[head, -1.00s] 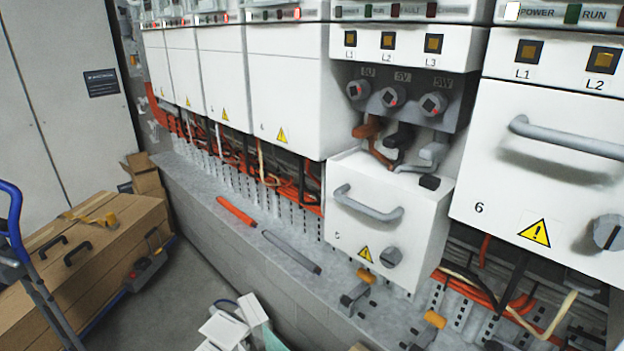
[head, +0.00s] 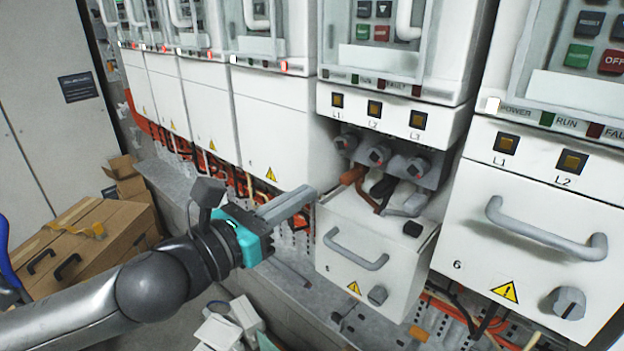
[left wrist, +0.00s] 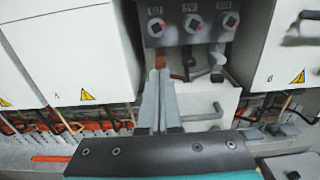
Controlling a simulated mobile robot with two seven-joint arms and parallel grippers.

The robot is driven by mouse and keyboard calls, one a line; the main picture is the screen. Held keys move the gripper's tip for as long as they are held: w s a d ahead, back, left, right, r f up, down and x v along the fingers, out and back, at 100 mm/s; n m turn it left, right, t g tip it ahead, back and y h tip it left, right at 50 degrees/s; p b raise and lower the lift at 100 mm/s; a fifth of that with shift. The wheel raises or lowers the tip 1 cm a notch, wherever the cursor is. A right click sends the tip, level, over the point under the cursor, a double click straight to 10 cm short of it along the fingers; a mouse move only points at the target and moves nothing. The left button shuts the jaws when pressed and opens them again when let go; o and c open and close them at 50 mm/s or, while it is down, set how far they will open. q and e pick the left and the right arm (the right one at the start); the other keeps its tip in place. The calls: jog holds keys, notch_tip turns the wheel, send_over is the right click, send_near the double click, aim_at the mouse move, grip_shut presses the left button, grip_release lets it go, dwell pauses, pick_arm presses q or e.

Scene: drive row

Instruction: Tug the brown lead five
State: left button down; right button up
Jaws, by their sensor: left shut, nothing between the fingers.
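The brown lead (head: 352,175) hangs under the left of three round terminals of drive five, its thicker brown end uppermost and its cable running down behind the lowered white front cover (head: 340,225). A black lead (head: 382,187) and a grey lead (head: 407,201) hang to its right. My left gripper (head: 304,197) is shut and empty, with its fingertips left of the brown lead and apparently short of it. In the left wrist view the shut fingers (left wrist: 160,82) point toward the terminals, and a bit of brown lead (left wrist: 160,62) shows just beyond the tips. My right gripper is not in view.
Drive six (head: 540,225) with its handle stands to the right; closed white drive covers (head: 270,130) stand to the left. Orange cables run below. A ledge (head: 290,285) runs along the row. Brown cases (head: 100,240) stand on the floor at left.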

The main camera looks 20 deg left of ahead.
pick_arm(q)
jog(key=w, duration=0.1)
jog(key=p, duration=0.2)
send_near(355, 171)
jog(key=w+d+r, duration=0.1)
jog(key=w+r, duration=0.1)
jog(key=w, duration=0.1)
jog(key=shift+f+x, duration=0.2)
jog(key=shift+x, duration=0.95)
